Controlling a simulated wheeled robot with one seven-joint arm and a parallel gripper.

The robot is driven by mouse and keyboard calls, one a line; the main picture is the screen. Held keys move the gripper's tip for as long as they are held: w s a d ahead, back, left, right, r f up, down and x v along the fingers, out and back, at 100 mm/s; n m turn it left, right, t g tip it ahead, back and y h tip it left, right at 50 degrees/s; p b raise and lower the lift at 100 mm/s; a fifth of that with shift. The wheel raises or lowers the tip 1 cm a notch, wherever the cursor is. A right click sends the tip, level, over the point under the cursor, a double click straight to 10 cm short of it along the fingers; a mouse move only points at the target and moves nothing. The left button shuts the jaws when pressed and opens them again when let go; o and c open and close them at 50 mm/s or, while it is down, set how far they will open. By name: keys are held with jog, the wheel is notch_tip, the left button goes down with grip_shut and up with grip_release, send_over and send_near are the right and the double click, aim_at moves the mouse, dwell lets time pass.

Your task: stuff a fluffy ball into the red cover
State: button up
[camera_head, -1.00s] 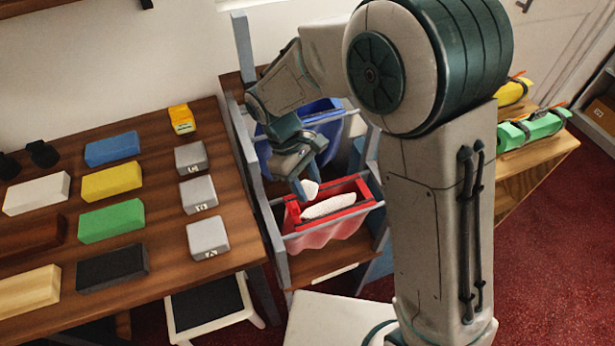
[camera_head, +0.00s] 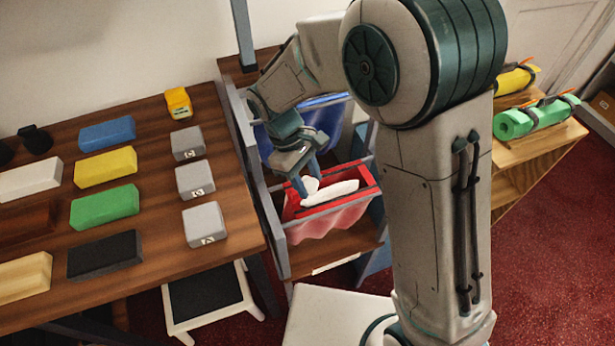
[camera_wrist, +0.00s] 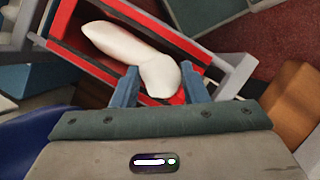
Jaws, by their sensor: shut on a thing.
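The red cover (camera_head: 338,222) hangs in a grey frame, its mouth open upward. In the wrist view its red rim (camera_wrist: 71,22) surrounds a white shape. A long white piece (camera_head: 330,193) lies across the inside of the mouth; it also shows in the wrist view (camera_wrist: 112,42). My gripper (camera_head: 306,188) points down at the left part of the mouth and is shut on a white fluffy ball (camera_wrist: 160,77) between its two fingers. The ball touches or overlaps the long white piece; I cannot tell which. The bottom of the cover is hidden.
A blue cover (camera_head: 320,115) hangs behind the red one. The wooden table (camera_head: 150,265) at left holds several coloured blocks and grey boxes. A black-topped stool (camera_head: 208,300) stands below. A shelf with a green roll (camera_head: 535,117) and a yellow roll (camera_head: 513,80) is at right.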

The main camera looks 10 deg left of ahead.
jog(key=shift+f, duration=0.2)
jog(key=o, duration=0.7)
jog(key=shift+o, duration=0.4)
jog(key=o, duration=0.5)
jog(key=shift+r, duration=0.1)
jog(key=shift+r+p, duration=2.4)
jog(key=shift+r, duration=0.55)
